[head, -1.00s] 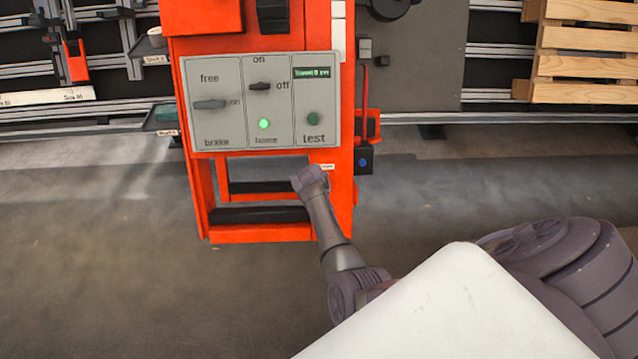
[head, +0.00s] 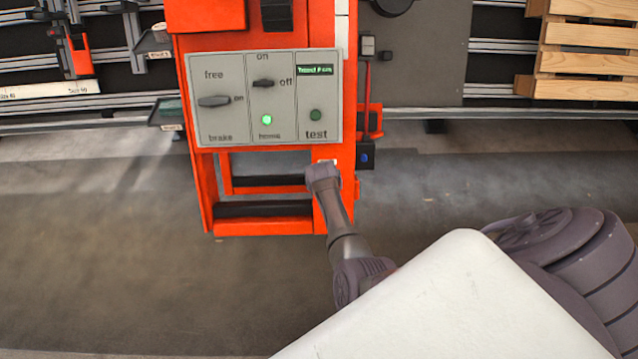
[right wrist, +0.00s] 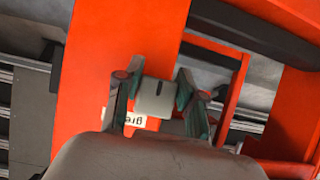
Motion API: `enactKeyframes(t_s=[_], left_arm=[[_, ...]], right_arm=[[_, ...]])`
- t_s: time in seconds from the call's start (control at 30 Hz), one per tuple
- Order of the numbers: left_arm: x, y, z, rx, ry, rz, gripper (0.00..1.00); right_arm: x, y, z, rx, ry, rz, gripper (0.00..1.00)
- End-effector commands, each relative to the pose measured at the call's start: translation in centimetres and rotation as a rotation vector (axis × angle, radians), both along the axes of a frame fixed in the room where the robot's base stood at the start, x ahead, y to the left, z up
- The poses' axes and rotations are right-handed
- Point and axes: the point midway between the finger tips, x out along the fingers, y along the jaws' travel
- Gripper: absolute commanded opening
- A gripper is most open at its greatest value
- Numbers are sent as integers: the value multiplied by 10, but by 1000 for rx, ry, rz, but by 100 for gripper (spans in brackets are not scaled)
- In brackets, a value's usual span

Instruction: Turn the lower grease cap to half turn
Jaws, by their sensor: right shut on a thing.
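The grease cap (right wrist: 154,100) is a small grey cap with a dark notch mark on its face, on the orange front post of the machine. A white label (right wrist: 134,120) beginning "gre" is beside it, partly hidden. My right gripper (right wrist: 158,86) is shut on the cap, with one finger on each side of it. In the head view my right gripper (head: 322,174) is at the lower right post and hides the cap there. No second grease cap shows. My left gripper is in no view.
A grey control panel (head: 228,132) with brake and on/off knobs, a lit green home light and a test button is above my gripper. A red lever with a dark blue-marked box (head: 366,155) hangs just right of the post. Open floor (head: 110,280) lies to the left.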

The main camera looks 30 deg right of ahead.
Motion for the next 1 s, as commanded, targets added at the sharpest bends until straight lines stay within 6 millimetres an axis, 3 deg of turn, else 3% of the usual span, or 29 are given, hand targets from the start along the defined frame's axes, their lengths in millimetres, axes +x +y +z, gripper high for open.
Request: enactKeyframes(t_s=[0.03, 0.07, 0.2, 0.6, 1.0], left_arm=[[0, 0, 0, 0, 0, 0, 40], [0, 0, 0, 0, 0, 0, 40], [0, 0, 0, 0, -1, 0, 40], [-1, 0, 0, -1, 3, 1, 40], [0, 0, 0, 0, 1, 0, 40]], right_arm=[[-1, 1, -1, 4, 2, -1, 4], [-1, 1, -1, 4, 2, -1, 42], [0, 1, -1, 3, 2, 0, 65], [-2, 2, 4, -1, -1, 0, 65], [-28, 18, 49, 1, -2, 0, 65]])
